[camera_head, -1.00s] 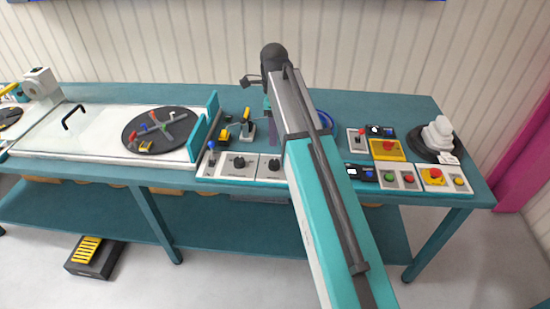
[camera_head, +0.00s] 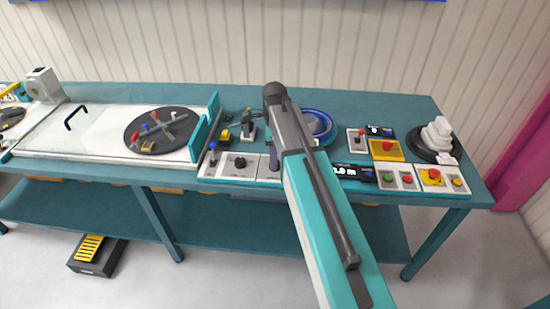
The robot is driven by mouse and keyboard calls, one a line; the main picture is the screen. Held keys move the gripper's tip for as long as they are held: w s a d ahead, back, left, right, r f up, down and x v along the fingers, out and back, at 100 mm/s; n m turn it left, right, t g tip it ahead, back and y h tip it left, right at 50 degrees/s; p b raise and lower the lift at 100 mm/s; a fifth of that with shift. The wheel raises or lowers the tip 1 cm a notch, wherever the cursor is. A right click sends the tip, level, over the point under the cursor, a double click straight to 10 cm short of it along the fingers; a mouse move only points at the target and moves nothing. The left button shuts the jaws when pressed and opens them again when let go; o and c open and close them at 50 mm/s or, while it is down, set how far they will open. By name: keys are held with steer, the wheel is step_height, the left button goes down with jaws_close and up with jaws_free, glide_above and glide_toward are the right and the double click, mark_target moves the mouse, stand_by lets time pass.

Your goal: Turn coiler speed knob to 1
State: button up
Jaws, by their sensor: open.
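Two black knobs sit on white panels at the front of the bench. The left knob (camera_head: 240,163) is in plain view.
A black display (camera_head: 346,171) and button boxes (camera_head: 398,177) lie to the right. A blue ring-shaped reel (camera_head: 318,124) is behind my arm. A dark turntable (camera_head: 163,130) lies left, beyond a teal upright plate (camera_head: 206,127).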

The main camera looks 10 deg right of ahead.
steer(key=shift+f, duration=0.9)
steer(key=c, duration=1)
steer(key=shift+c, duration=0.2)
steer(key=shift+n, duration=0.4)
steer(key=n+p, duration=0.1)
steer(key=n, duration=1)
